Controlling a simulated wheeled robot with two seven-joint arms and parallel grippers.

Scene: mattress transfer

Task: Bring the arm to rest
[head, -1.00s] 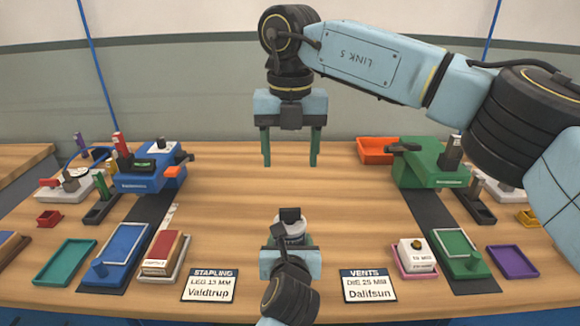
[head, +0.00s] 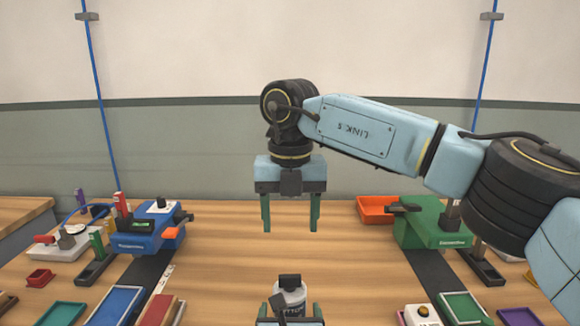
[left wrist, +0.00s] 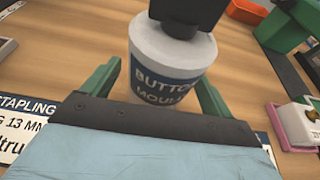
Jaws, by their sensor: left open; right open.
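My right gripper (head: 290,226) hangs in the air over the middle of the table, its green fingers apart and pointing down, with nothing between them. My left gripper (head: 290,308) is low at the bottom centre of the head view, pointing away over the table. It is open. A white tub with a dark cap and a "BUTTON MOUL…" label (left wrist: 170,68) shows between its green fingers in the left wrist view, and the tub (head: 291,295) is just beyond it in the head view. Whether the fingers touch the tub I cannot tell.
A blue machine (head: 145,235) stands on the left and a green machine (head: 430,230) on the right, each by a dark strip. An orange tray (head: 376,210) is at the back right. Small trays line both sides. The table's middle (head: 230,250) is clear.

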